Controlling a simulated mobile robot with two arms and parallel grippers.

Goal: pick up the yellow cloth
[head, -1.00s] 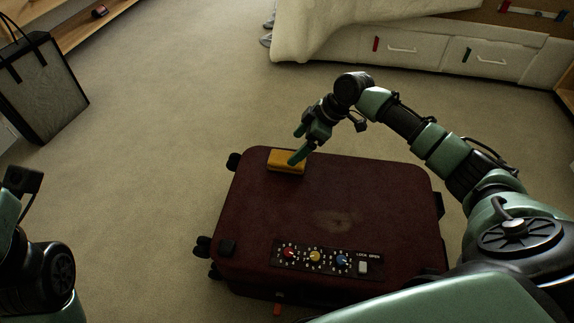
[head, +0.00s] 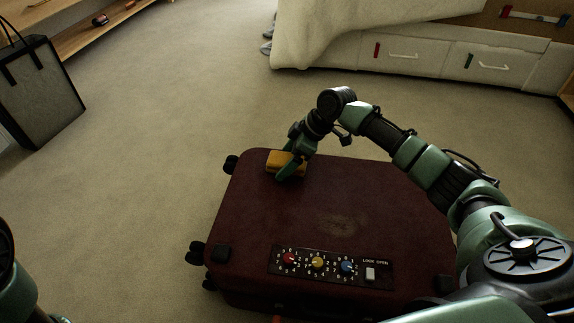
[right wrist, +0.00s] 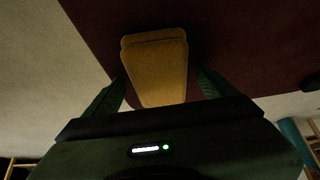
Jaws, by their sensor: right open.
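The yellow cloth (head: 281,159) is a folded block lying on the far left part of the dark red suitcase (head: 240,210). My right gripper (head: 288,168) is at the cloth, reaching down from the right and partly covering it. In the right wrist view the cloth (right wrist: 157,68) sits between the two green fingers of the right gripper (right wrist: 160,90), with a gap visible on each side. The right gripper is open. Only a piece of my left arm shows at the left edge of the head view; the left gripper is out of view.
The suitcase lies flat on the carpet, with a dial panel (head: 330,266) near its front edge. A grey bag (head: 42,95) stands at the left. A bed with drawers (head: 430,55) is at the back right. Carpet (head: 170,120) around the suitcase is clear.

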